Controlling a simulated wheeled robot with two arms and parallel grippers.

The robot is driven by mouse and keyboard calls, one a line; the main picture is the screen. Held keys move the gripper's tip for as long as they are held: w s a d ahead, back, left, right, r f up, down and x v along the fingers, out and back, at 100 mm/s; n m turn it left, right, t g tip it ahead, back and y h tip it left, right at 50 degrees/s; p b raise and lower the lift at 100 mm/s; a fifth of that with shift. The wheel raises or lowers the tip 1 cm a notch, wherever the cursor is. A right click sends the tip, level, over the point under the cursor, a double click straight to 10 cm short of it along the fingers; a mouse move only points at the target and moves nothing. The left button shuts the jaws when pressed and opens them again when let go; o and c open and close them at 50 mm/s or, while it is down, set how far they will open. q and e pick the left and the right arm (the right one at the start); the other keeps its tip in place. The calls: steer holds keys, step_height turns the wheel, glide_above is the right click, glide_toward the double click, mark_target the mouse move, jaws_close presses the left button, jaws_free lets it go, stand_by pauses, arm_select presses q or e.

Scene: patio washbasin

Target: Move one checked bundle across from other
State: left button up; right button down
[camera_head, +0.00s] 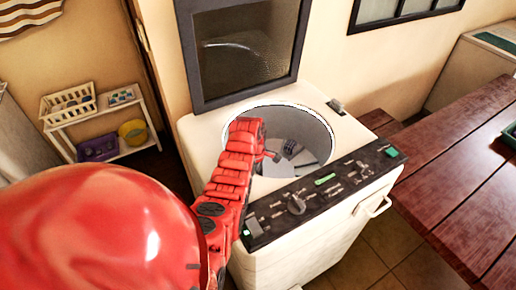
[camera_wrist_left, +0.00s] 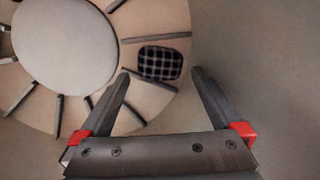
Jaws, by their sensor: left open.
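A dark checked bundle (camera_wrist_left: 160,63) lies on the ribbed disc (camera_wrist_left: 150,20) at the bottom of the washing machine drum, between two of the disc's ribs. It shows in the left wrist view. My left gripper (camera_wrist_left: 161,74) is open, and the bundle appears between and just beyond its fingertips; I cannot tell the remaining depth. In the head view my left arm reaches into the open top of the washing machine (camera_head: 187,135), with the gripper (camera_head: 292,152) inside the drum. I cannot make out the bundle there. No second bundle is visible. My right gripper is out of view.
The machine's lid (camera_head: 248,45) stands raised behind the opening, and a control panel (camera_head: 325,190) runs along its front. A wooden table (camera_head: 455,150) is at the right. A white shelf (camera_head: 100,120) with a white basket (camera_head: 68,104) and a yellow bowl (camera_head: 133,132) is at the left.

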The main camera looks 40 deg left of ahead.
arm_select(q)
steer(key=r, duration=0.1)
steer(key=r+b, duration=0.1)
steer(key=r, duration=0.2)
steer(key=shift+w+a, duration=0.35)
steer(key=shift+a, duration=0.05)
step_height(320, 180, up, 9)
steer(key=a+p, duration=0.1)
steer(key=p, duration=0.4)
steer(key=shift+w+p, duration=0.25)
steer(key=shift+p, duration=0.15)
